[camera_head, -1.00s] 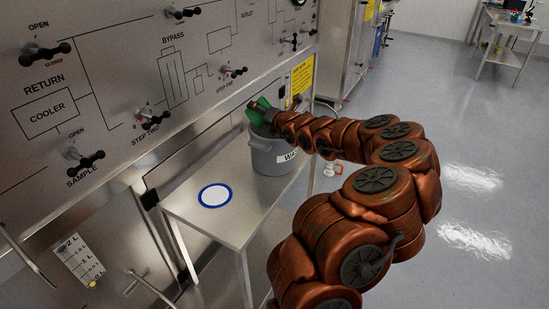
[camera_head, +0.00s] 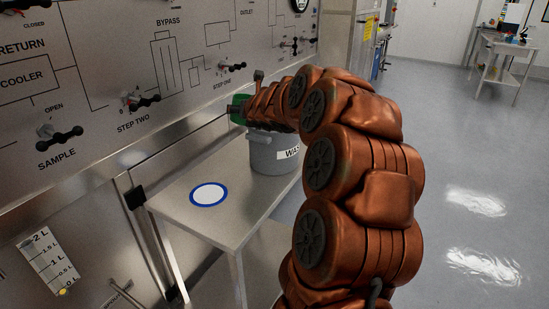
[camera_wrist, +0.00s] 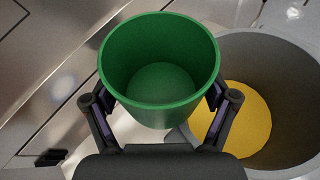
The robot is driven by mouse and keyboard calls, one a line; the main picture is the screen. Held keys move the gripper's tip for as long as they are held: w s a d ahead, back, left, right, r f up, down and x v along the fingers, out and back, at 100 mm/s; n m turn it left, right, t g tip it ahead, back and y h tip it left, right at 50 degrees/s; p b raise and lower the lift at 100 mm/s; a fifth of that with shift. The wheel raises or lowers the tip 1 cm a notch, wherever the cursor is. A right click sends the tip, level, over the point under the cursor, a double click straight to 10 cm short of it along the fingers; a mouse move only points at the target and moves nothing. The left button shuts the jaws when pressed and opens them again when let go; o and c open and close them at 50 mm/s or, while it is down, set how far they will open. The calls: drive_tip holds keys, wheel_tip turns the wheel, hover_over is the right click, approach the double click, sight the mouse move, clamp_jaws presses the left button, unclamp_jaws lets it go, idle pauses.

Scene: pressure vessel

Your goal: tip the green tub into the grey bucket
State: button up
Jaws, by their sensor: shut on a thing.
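The green tub (camera_wrist: 160,82) is between the two fingers of my gripper (camera_wrist: 162,98), which is shut on it. In the wrist view its open mouth faces the camera and its inside looks bare and green. In the head view only a green part of the tub (camera_head: 238,112) shows, beside the panel and above the bucket's left side; my arm hides the rest. The grey bucket (camera_head: 270,155) stands upright on the steel table. In the wrist view the bucket (camera_wrist: 289,80) is right of the tub, with a flat yellow surface (camera_wrist: 248,118) inside.
The steel table (camera_head: 230,225) has a white disc with a blue ring (camera_head: 209,195) on its free front part. The steel panel (camera_head: 90,75) with black-handled valves rises close on the left. Open floor (camera_head: 470,150) lies to the right.

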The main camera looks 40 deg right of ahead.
drive_tip(key=shift+w+a+f+n+h+b, duration=0.25)
drive_tip(key=shift+a+n+h+b, duration=0.15)
drive_tip(key=shift+n, duration=0.2)
drive_tip(key=shift+a+r+g, duration=0.1)
drive_tip(key=shift+r+g, duration=0.2)
drive_tip(key=shift+r, duration=0.05)
drive_tip(key=shift+s+d+r+h+p, duration=0.2)
drive_tip(key=shift+d+r+h+p, duration=0.15)
drive_tip(key=shift+r, duration=0.3)
wheel_tip(320, 180, up, 2)
drive_tip(key=p, duration=0.2)
drive_tip(key=shift+a+r+p, duration=0.1)
drive_tip(key=shift+r+p, duration=0.15)
drive_tip(key=shift+p, duration=0.1)
drive_tip(key=shift+w, duration=0.1)
drive_tip(key=shift+a+f, duration=0.1)
